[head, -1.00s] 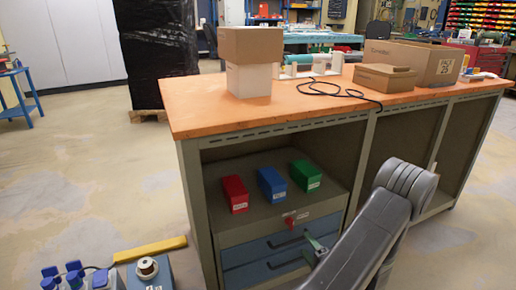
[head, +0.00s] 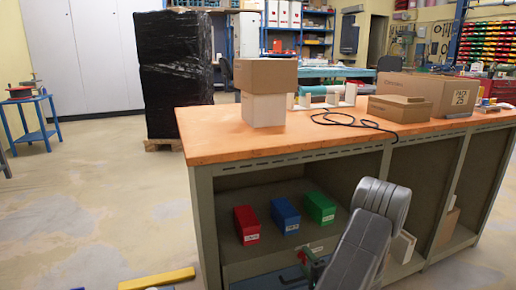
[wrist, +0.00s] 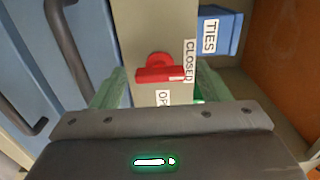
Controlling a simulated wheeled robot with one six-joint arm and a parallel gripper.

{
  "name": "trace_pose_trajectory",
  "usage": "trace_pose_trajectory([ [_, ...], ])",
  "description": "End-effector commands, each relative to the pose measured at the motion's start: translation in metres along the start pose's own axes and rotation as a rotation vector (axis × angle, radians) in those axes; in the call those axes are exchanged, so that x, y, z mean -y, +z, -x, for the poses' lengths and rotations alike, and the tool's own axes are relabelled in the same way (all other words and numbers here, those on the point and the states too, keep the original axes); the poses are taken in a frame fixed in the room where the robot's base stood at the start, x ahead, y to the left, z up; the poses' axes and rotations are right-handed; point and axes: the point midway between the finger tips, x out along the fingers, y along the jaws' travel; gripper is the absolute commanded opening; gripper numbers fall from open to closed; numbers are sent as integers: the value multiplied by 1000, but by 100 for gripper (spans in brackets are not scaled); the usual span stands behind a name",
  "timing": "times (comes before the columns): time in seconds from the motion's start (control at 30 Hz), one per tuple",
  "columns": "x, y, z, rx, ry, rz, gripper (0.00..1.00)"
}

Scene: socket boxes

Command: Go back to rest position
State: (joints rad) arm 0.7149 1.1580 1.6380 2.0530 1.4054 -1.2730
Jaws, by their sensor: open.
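My gripper (head: 311,262) is at the front of the workbench, low in the head view and partly cut by the view and my arm. In the wrist view my gripper (wrist: 157,90) is open, its two greenish fingers on either side of a red knob (wrist: 160,70). I cannot tell whether they touch it. The knob sits on a grey-beige strip with a "CLOSED" label above and to the right, and another label partly hidden below. Red (head: 246,224), blue (head: 285,216) and green (head: 319,208) boxes stand on the shelf above. The blue box labelled "TIES" shows in the wrist view (wrist: 217,32).
Blue drawers with a dark handle (wrist: 68,45) lie close on the left in the wrist view. The orange benchtop (head: 225,146) carries cardboard boxes (head: 430,92) and a black cable. A yellow bar (head: 157,279) is at the lower left. Floor left of the bench is open.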

Motion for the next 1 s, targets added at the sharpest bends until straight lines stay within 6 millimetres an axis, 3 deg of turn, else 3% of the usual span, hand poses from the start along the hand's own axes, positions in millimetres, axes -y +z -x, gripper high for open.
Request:
trace_pose_trajectory([
  [0.27,1,-1,15,-2,1,7,69],
  [1.0,1,0,141,-3,2,7,69],
])
